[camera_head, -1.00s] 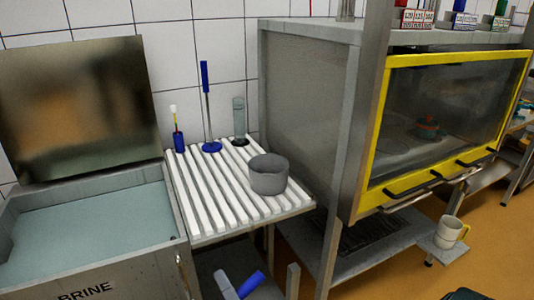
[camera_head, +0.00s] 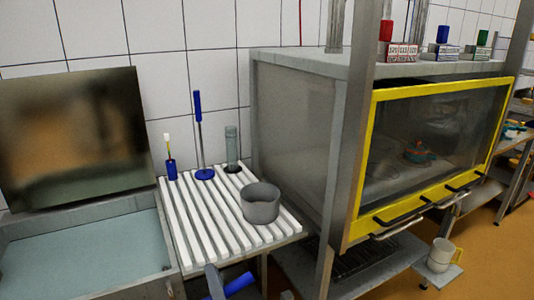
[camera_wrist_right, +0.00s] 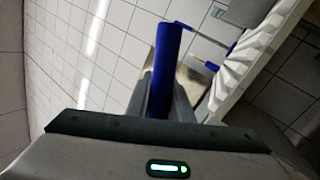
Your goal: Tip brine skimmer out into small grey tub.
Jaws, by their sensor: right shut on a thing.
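The small grey tub (camera_head: 260,208) stands upright on the right part of the white slatted rack; I cannot see its floor. My right gripper (camera_head: 216,284) is at the bottom edge of the head view, in front of the rack and nearer to me than the tub. It is shut on a blue handle (camera_head: 238,284), which I take as the brine skimmer's. In the right wrist view the blue handle (camera_wrist_right: 166,60) stands between the fingers (camera_wrist_right: 160,97). The skimmer's head and any load in it are hidden. My left gripper is not in view.
The slatted rack (camera_head: 190,228) carries a blue-handled tool with a blue disc (camera_head: 205,174), a small blue brush (camera_head: 171,168) and a clear cylinder (camera_head: 232,150) at the back. The brine tank (camera_head: 85,250) is left, its lid raised. A yellow-framed cabinet (camera_head: 362,160) bounds the right.

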